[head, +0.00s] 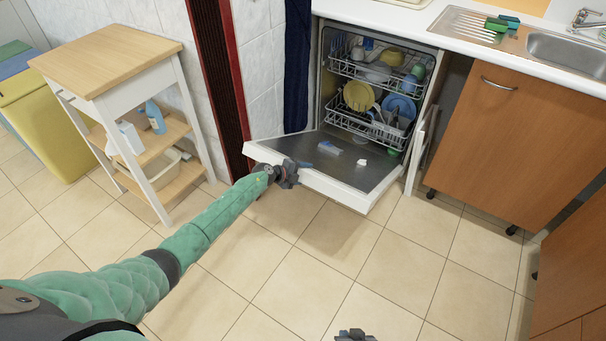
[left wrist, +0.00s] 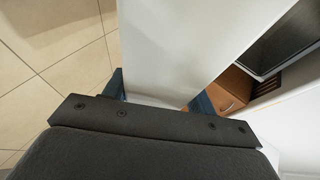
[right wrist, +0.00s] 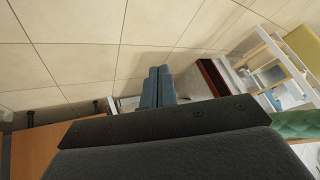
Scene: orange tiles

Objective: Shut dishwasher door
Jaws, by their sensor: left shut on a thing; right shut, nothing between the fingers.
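The dishwasher (head: 370,85) stands under the counter. Its door (head: 322,190) is folded down, close to level, with its inner face up. My left gripper (head: 290,172) is at the door's left outer corner and shut on its edge; its fingertips are partly hidden. In the left wrist view the white door panel (left wrist: 185,45) runs between the blue fingers. My right gripper (head: 355,335) is at the bottom edge of the head view, away from the door. In the right wrist view its blue fingers (right wrist: 158,85) are together with nothing between them.
Racks with dishes (head: 375,95) are inside the dishwasher. A wooden cabinet (head: 515,140) is to its right. A white trolley with a wooden top (head: 110,55) stands at the left, beside a yellow bin (head: 40,125). The tiled floor in front is clear.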

